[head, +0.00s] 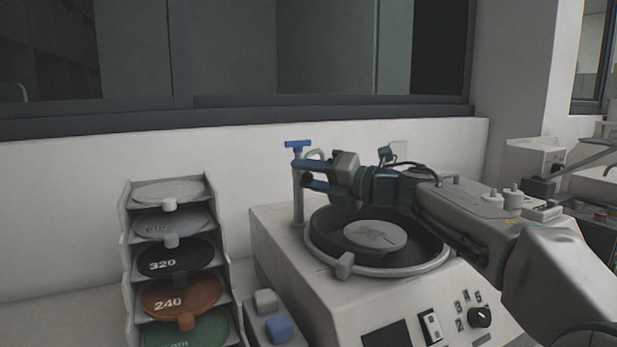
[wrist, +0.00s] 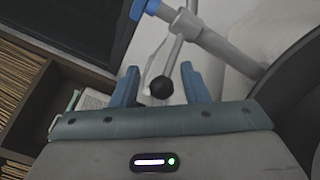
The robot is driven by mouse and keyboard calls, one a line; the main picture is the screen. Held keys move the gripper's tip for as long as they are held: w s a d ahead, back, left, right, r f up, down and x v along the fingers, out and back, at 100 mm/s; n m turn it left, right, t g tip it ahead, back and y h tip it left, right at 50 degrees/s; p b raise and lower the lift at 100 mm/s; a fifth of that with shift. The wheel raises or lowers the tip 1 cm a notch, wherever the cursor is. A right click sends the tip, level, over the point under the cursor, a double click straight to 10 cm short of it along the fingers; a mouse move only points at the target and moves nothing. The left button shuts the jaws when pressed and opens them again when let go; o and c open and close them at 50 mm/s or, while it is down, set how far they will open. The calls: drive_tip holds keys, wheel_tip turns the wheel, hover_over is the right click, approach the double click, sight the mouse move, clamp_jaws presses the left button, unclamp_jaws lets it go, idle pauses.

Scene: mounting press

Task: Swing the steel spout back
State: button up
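The steel spout (head: 313,154) is a thin bent tube on the upright tap post (head: 298,199) with a blue handle (head: 298,145), at the back left of the grinding machine. In the wrist view the spout (wrist: 174,54) comes down to a black ball (wrist: 161,87) at its end. My gripper (head: 303,172) is beside the post; in the wrist view my gripper (wrist: 159,82) is open, with one blue finger on each side of the ball. Gaps show between the ball and both fingers. The ball's depth between the fingers is hard to tell.
The machine's round bowl (head: 432,266) with a pale disc (head: 375,236) lies below my arm. A rack (head: 127,240) of several grinding discs stands at the left. A white wall (head: 240,160) is close behind the tap.

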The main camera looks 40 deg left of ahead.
drive_tip(key=shift+d+f, duration=0.1)
drive_tip(key=w+d+b, duration=0.1)
drive_tip(key=d, duration=1.2)
drive_tip(key=shift+w+d, duration=0.3)
drive_tip(key=shift+w, duration=0.05)
